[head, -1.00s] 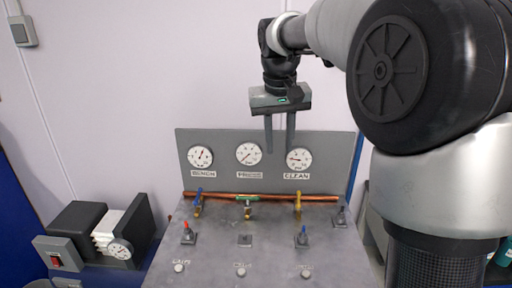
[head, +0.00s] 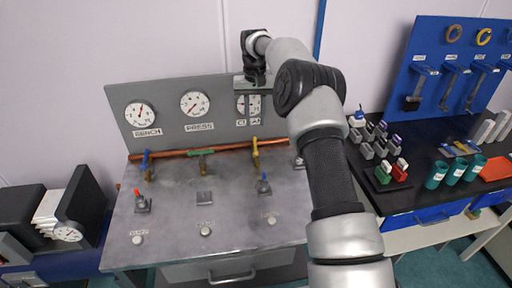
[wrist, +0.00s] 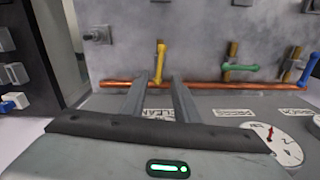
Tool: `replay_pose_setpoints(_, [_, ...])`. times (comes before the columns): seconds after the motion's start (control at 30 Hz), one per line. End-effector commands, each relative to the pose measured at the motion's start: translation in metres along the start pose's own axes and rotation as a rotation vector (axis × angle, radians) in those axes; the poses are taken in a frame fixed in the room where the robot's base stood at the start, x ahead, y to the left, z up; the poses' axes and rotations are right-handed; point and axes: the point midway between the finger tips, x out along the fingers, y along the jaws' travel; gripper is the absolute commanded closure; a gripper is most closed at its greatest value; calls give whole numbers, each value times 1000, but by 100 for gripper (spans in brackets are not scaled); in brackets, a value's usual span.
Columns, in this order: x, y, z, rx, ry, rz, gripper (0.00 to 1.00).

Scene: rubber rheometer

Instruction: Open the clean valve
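The clean valve has a yellow handle (head: 256,150) and sits on the copper pipe (head: 222,148) below the CLEAN gauge (head: 254,104). In the wrist view its yellow handle (wrist: 160,62) stands crosswise to the pipe. My gripper (head: 247,114) is in front of the CLEAN gauge, which it partly hides, and above the valve in the head view. In the wrist view my gripper (wrist: 161,76) has its two fingers apart and empty, with the yellow handle showing between and beyond the tips. I see no contact.
On the same pipe are a green-handled valve (head: 200,153) and a blue-handled valve (head: 147,160). A black worktop (head: 430,190) with vials and cups is at right.

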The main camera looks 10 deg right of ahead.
Motion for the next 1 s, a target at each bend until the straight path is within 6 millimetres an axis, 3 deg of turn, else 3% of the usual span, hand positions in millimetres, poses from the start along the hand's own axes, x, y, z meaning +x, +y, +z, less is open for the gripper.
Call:
replay_pose_setpoints(0.2, [51, 0, 1, 1, -4, -1, 72])
replay_pose_setpoints(0.5, [106, 0, 1, 0, -2, -2, 72])
replay_pose_setpoints(0.7, [123, 0, 0, 0, 0, -1, 72])
replay_pose_setpoints(1.0, [126, 0, 0, 0, 1, -1, 72])
